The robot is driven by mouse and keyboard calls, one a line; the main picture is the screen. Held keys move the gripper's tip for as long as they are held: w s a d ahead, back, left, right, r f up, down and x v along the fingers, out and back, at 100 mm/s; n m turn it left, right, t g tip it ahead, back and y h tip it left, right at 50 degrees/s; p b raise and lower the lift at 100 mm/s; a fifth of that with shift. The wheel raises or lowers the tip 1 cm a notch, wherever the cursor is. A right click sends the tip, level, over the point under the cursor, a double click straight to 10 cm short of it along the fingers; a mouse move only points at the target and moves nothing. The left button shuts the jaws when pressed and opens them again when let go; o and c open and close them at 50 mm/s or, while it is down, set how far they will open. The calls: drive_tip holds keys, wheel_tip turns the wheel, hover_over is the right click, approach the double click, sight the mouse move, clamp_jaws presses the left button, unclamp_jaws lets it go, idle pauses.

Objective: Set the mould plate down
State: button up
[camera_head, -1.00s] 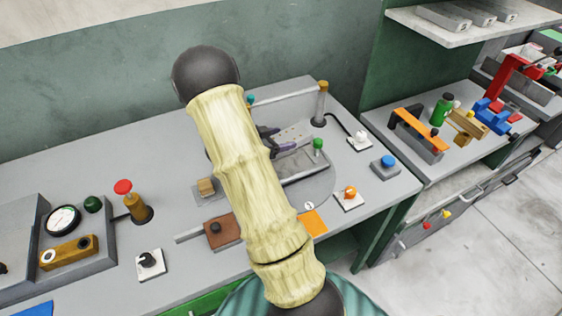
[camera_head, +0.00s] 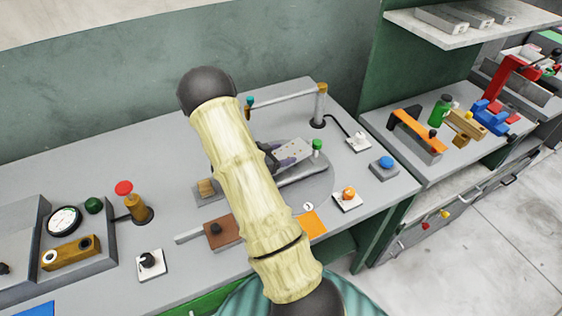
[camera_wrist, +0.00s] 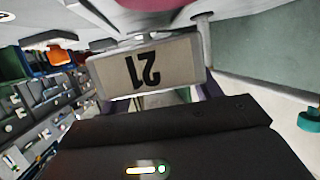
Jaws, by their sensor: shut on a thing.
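My gripper (camera_head: 272,156) is shut on the mould plate (camera_head: 291,153), a pale grey plate with small holes. In the head view the plate appears tilted above a grey bed (camera_head: 303,173) with a green knob (camera_head: 317,145), covering part of it. I cannot tell whether they touch. Purple finger pads show at the plate's sides. My arm hides part of the bench and of the gripper in the head view.
A brown block (camera_head: 222,232) and a small tan block (camera_head: 206,187) lie left of the arm. An orange button (camera_head: 348,194) and orange square (camera_head: 312,223) are in front. A post (camera_head: 320,104) with a bar stands behind.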

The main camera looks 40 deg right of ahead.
drive_tip(key=shift+f+p, duration=0.5)
drive_tip(key=shift+f, duration=1.4)
drive_tip(key=o, duration=1.4)
drive_tip(key=shift+s+a+f, duration=0.1)
drive_tip(key=shift+o, duration=0.6)
